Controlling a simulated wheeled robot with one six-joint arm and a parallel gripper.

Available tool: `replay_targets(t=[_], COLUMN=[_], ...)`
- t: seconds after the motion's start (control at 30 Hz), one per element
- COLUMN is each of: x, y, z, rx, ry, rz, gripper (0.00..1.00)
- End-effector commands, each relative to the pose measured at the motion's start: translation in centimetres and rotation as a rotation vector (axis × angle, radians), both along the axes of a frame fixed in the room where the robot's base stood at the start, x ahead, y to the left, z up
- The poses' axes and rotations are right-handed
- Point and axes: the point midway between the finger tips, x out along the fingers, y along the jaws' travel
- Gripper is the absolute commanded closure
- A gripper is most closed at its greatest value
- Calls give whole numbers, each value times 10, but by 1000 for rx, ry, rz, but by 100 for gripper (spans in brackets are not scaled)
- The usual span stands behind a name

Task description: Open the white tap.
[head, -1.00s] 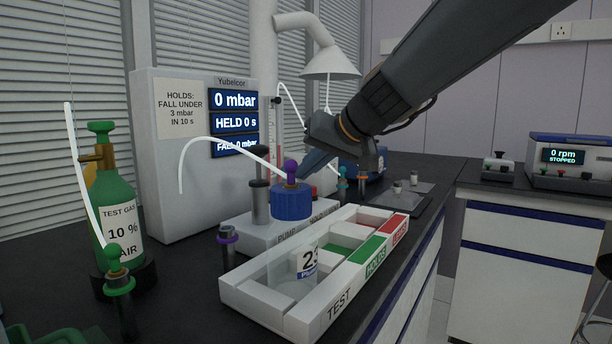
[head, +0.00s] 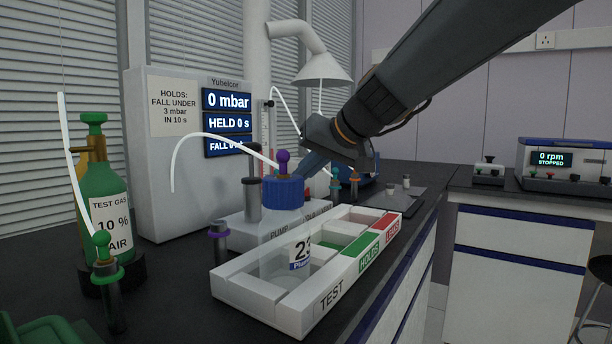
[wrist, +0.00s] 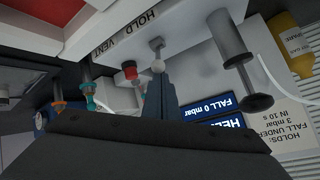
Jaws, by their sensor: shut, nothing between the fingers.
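The white tap (wrist: 157,66) shows in the wrist view as a small white ball with a short pale stem, beside the words HOLD and VENT on the white pump unit. My gripper (wrist: 158,84) is shut and empty, with its blue-grey fingers pointing at the ball. The fingertips are right at the ball; I cannot tell whether they touch it. In the head view my gripper (head: 306,174) is behind the blue-capped jar, and the white tap is hidden there.
The blue-capped jar (head: 284,192), with a purple knob, stands in the TEST section of the white tray (head: 240,285). A red knob (wrist: 129,70) is close beside the white tap. A grey cylinder (wrist: 233,55) is to the right. The display reads 0 mbar.

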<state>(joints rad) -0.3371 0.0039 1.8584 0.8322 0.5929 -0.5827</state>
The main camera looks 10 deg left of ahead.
Motion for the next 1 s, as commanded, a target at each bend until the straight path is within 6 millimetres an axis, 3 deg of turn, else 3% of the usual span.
replay_targets(t=[0.57,0.87,1.0], x=[5,22,7], y=[4,5,-18], z=[0,31,29], rx=[2,0,1], ry=[-2,-2,-2], rz=[-4,0,-3], gripper=[100,100,100])
